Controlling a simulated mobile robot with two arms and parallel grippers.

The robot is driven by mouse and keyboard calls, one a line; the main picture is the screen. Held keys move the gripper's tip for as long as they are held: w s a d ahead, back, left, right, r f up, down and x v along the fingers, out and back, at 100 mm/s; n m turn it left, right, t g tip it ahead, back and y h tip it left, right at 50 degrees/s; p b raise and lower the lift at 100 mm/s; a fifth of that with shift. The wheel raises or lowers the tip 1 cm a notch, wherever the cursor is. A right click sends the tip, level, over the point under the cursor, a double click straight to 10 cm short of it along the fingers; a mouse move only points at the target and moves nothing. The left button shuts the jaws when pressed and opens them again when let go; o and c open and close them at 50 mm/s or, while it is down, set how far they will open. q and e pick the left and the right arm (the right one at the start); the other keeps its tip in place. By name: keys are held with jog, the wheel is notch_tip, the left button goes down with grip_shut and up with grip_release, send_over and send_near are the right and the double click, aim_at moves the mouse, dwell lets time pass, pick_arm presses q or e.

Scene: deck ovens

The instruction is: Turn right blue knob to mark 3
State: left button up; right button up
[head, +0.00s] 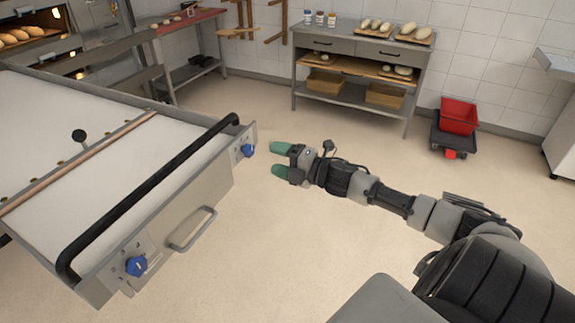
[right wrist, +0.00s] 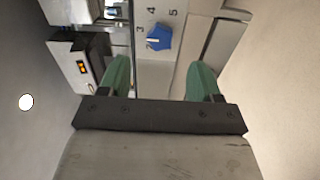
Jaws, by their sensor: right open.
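The right blue knob (head: 248,151) sits on the right end of the front panel of the loader-like machine (head: 190,185). In the right wrist view the knob (right wrist: 159,37) stands on a pale dial plate with the marks 3, 4 and 5 readable around it. Its white pointer line seems to lie at the lower left, below the 3. My right gripper (head: 275,159) has green fingers, is open and empty, and points at the knob from a short distance. In the right wrist view the knob appears between and beyond the fingertips (right wrist: 160,70). My left gripper is out of view.
A second blue knob (head: 136,265) and a metal handle (head: 193,230) are on the same panel. A black bar (head: 160,190) runs along its top edge. A table with loaves (head: 362,45) and a red crate (head: 459,116) stand behind. The floor around my right arm is clear.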

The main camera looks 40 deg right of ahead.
jog(key=shift+v, duration=1.25)
